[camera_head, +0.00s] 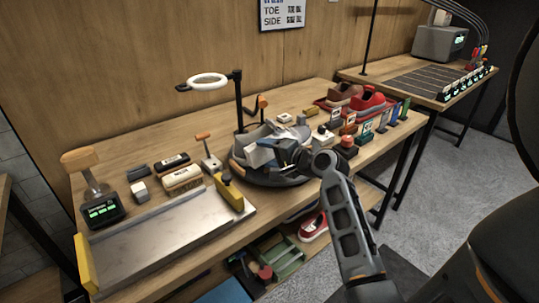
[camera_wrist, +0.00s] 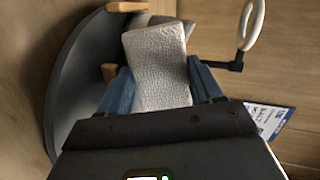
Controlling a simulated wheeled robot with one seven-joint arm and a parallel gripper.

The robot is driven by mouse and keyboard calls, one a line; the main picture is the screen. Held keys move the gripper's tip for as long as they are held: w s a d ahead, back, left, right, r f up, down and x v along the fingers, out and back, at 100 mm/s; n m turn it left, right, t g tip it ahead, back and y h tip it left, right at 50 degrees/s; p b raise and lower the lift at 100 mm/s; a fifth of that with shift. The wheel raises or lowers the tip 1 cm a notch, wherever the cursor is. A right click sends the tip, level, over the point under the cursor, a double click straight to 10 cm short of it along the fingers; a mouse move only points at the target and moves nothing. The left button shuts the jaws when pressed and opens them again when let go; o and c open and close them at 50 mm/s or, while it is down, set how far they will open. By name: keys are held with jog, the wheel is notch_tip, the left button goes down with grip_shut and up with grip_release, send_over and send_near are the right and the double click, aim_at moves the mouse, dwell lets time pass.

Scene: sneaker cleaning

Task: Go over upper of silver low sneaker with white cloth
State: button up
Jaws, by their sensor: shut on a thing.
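The silver low sneaker (camera_head: 254,136) sits on a round dark turntable (camera_head: 240,171) in the middle of the near bench, partly hidden by the cloth and my gripper. The white cloth (camera_head: 260,157) is at the sneaker's near side. In the wrist view the textured cloth (camera_wrist: 160,75) is pinched between the blue fingers of my gripper (camera_wrist: 161,84). The cloth's far end lies over or against the sneaker, which it mostly hides; I cannot tell how firmly it touches. The turntable's dark rim (camera_wrist: 70,85) and wooden pegs (camera_wrist: 108,72) show at left.
A ring lamp (camera_head: 208,81) on a post stands behind the turntable. Brushes (camera_head: 182,178) and a metal tray (camera_head: 160,240) lie at left. A red tray of shoes (camera_head: 368,98) and several small labelled items stand at right. The metal tray's surface is mostly bare.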

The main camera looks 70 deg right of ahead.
jog(key=shift+w+d, duration=0.15)
jog(key=shift+w, duration=0.05)
jog(key=shift+d+f, duration=0.1)
jog(key=shift+s+d, duration=0.6)
jog(key=shift+s+d+b, duration=0.55)
jog(key=shift+s+d, duration=2.95)
jog(key=shift+d, duration=0.15)
jog(key=shift+a+f, duration=0.1)
jog(key=shift+a, duration=0.05)
jog(key=shift+w+a+p, duration=0.6)
jog(key=shift+w+a, duration=0.05)
jog(key=shift+a, duration=0.2)
jog(key=shift+w+a+p, duration=0.6)
jog(key=shift+w+a, duration=0.45)
jog(key=shift+a, duration=0.2)
jog(key=shift+w+a+p, duration=0.65)
jog(key=shift+w+a, duration=0.35)
jog(key=shift+a, duration=0.3)
jog(key=shift+w+a+p, duration=0.6)
jog(key=shift+w+a, duration=0.45)
jog(key=shift+a, duration=0.2)
jog(key=shift+w, duration=0.1)
